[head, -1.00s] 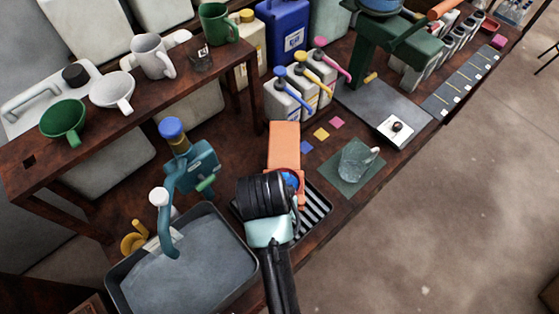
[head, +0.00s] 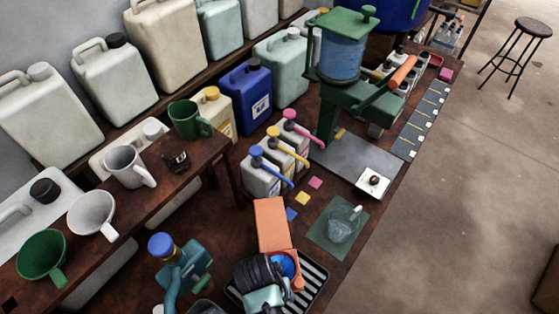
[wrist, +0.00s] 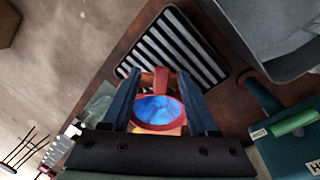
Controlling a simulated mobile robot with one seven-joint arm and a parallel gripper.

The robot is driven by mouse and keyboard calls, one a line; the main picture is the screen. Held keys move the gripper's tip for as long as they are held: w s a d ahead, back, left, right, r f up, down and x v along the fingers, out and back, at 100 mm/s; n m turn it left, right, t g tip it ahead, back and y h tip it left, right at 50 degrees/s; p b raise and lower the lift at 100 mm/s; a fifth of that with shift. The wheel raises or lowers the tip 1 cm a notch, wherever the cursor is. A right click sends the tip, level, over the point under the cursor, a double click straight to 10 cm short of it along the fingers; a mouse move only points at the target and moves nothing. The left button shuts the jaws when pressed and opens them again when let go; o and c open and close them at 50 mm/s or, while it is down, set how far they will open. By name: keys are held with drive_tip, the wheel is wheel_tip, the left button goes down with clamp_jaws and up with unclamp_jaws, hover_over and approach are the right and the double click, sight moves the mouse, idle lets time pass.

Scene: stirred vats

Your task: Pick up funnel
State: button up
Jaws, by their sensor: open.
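A round piece with a red rim, a red tab and a blue inside, apparently the funnel (wrist: 158,110), lies between the fingers of my gripper (wrist: 160,74) in the wrist view. Its spout is hidden, so I cannot be sure of its shape. In the head view the funnel (head: 287,264) shows beside the dark end of my arm, at the near end of an orange block (head: 271,223). My gripper is open, with one blue finger on each side of the funnel. Whether the fingers touch it is unclear. In the head view my fingers are hidden.
A striped drip tray (head: 313,281) lies close by, also in the wrist view (wrist: 176,48). A glass jug (head: 342,226), pump bottles (head: 262,178) and a green press (head: 345,100) stand farther back. A shelf with mugs (head: 125,165) is at left.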

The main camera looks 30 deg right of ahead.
drive_tip(key=shift+s+f, duration=0.2)
drive_tip(key=shift+f, duration=0.25)
wheel_tip(320, 180, down, 4)
drive_tip(key=shift+s+d+f+p, duration=0.1)
drive_tip(key=shift+d+f+p, duration=0.05)
drive_tip(key=shift+p, duration=0.4)
drive_tip(key=shift+c, duration=0.2)
clamp_jaws()
